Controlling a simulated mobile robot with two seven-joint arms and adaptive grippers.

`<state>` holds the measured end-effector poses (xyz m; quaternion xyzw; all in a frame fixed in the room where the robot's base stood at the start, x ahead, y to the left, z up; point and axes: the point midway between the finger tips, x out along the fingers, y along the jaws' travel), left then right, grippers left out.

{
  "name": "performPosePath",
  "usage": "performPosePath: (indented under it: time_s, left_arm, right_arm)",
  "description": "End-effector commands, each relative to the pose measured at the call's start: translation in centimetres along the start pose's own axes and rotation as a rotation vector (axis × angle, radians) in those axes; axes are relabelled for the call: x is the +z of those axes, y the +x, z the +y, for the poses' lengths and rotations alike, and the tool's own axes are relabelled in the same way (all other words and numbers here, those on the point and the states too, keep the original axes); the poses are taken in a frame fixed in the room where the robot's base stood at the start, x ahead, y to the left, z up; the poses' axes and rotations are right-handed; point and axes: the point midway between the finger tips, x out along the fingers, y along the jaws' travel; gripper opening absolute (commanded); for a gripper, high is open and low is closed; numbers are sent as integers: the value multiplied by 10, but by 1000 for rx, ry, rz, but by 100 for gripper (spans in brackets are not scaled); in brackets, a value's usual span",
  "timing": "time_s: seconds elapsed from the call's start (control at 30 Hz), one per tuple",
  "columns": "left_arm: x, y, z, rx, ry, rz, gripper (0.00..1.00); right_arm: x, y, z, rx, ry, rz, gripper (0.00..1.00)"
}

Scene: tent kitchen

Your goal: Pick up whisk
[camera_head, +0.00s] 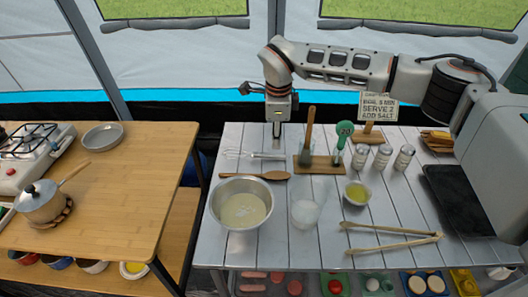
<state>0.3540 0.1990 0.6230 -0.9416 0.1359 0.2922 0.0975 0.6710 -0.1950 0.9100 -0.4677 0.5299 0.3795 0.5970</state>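The whisk (253,155) lies on the white slatted table at its back left, its wires to the left and its handle to the right. My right gripper (277,147) points straight down at the handle end of the whisk. Its fingertips overlap the handle's end in the picture. I cannot tell whether they touch it. The fingers are seen as one narrow shape, so I cannot tell if they are open or shut. My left gripper is not in view.
On the white table (285,250), a wooden spoon (254,176) and a steel bowl (242,204) lie nearer. A wooden stand (318,164) holding upright utensils is close right of the gripper. Shakers (382,157) stand further right. A wooden table (125,170) with a stove is at left.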

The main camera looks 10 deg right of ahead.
Motion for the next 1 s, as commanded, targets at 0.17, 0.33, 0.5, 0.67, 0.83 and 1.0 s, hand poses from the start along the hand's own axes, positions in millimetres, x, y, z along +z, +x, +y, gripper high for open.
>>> performPosePath:
  time_s: [0.17,0.33,0.5,0.67,0.83,1.0]
  left_arm:
    - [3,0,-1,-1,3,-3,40]
    - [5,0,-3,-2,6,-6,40]
    - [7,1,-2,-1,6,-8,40]
    - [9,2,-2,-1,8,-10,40]
    - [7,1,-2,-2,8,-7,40]
    - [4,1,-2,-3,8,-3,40]
  right_arm:
    - [0,18,1,2,-1,1,22]
    - [1,34,1,4,0,1,22]
    - [4,60,2,4,0,0,22]
    - [4,75,1,2,-1,-1,22]
    - [4,78,0,0,-1,-1,22]
    - [4,77,0,0,-1,-1,7]
